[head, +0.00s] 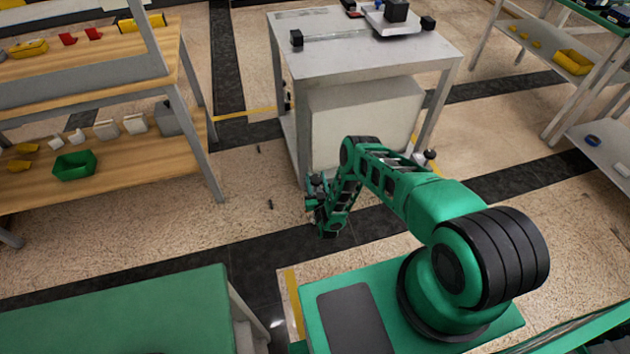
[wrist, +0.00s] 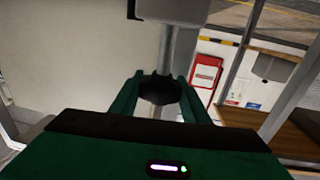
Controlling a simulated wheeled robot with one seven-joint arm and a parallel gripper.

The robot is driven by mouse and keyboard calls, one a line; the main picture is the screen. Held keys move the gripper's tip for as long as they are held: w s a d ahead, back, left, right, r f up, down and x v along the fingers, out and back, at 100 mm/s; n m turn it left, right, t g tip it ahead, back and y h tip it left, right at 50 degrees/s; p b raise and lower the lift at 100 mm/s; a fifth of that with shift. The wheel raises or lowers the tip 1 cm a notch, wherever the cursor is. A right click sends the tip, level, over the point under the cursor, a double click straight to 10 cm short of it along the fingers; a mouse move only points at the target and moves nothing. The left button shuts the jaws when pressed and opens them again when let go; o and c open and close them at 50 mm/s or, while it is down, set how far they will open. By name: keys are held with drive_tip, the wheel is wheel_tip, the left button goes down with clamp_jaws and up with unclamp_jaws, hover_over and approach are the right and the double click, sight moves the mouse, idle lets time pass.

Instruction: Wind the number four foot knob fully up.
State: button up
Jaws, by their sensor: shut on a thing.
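My gripper (wrist: 162,80) has its two green fingers on either side of a black, lobed foot knob (wrist: 160,92) in the wrist view, and it is shut on it. The knob sits on a grey metal leg (wrist: 180,55) of the table. In the head view my gripper (head: 318,200) is low at the near left leg of the grey table (head: 360,62). There my own arm hides most of the knob. No number can be read on the knob.
Another dark knob (head: 430,154) shows at the near right leg. A large pale box-like panel (head: 365,115) fills the space under the tabletop. A wooden shelf bench (head: 110,190) stands left and a green-topped surface (head: 120,310) at the front left. Floor between them is mostly open.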

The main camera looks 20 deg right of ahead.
drive_tip(key=shift+o, duration=0.2)
drive_tip(key=shift+y, duration=0.3)
drive_tip(key=n+y, duration=0.3)
drive_tip(key=y, duration=0.1)
drive_tip(key=shift+a+y, duration=0.1)
drive_tip(key=shift+y, duration=0.2)
drive_tip(key=shift+n+g+y, duration=0.7)
drive_tip(key=shift+n+y, duration=0.7)
drive_tip(key=shift+y, duration=0.4)
drive_tip(key=shift+f+y, duration=0.1)
drive_tip(key=shift+y, duration=0.2)
drive_tip(key=shift+s, duration=0.1)
drive_tip(key=o, duration=1)
drive_tip(key=shift+o, duration=0.2)
drive_tip(key=v, duration=1)
drive_tip(key=shift+s+d, duration=0.2)
drive_tip(key=shift+s, duration=0.1)
